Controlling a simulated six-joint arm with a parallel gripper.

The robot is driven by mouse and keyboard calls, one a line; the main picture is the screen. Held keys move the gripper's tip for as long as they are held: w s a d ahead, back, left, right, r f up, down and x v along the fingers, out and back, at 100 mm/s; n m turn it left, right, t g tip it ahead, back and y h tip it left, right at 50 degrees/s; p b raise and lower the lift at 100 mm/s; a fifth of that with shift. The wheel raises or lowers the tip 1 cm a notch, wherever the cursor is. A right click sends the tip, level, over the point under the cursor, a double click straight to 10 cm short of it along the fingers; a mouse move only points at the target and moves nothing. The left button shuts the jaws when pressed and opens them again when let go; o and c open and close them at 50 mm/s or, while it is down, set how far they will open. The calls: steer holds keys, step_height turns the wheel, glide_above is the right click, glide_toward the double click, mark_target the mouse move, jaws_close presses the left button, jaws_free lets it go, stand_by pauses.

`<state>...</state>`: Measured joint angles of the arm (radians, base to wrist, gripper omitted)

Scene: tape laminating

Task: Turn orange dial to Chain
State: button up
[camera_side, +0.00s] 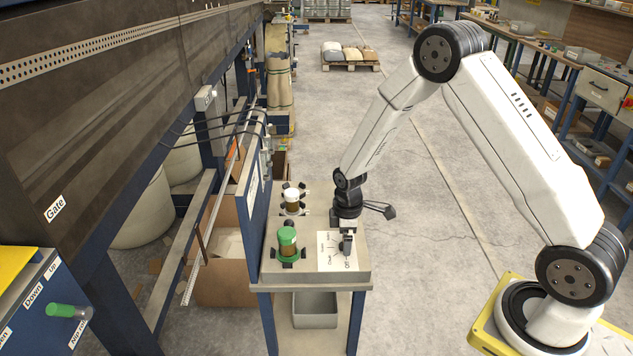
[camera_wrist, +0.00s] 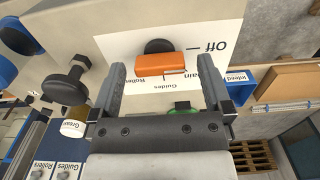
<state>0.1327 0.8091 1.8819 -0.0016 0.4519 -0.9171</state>
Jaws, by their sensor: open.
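The orange dial (camera_wrist: 160,64) shows in the wrist view in front of a white label card (camera_wrist: 120,45). The words Off, Guides and Rollers can be read on the card, with Chain partly covered. A dark round part (camera_wrist: 158,46) sits behind the dial. My gripper (camera_wrist: 162,69) is open, with one finger on each side of the dial and a gap visible at both sides. I cannot tell which word the dial points to. In the side view my gripper (camera_side: 347,247) is low over the label card (camera_side: 326,252) and hides the dial.
A blue upright panel (camera_side: 260,195) borders the stand. Open floor (camera_side: 430,210) lies to the right.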

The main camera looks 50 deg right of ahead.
steer(key=c, duration=1.2)
steer(key=shift+c, duration=0.2)
steer(key=shift+m, duration=0.4)
steer(key=m, duration=0.8)
steer(key=o, duration=1.2)
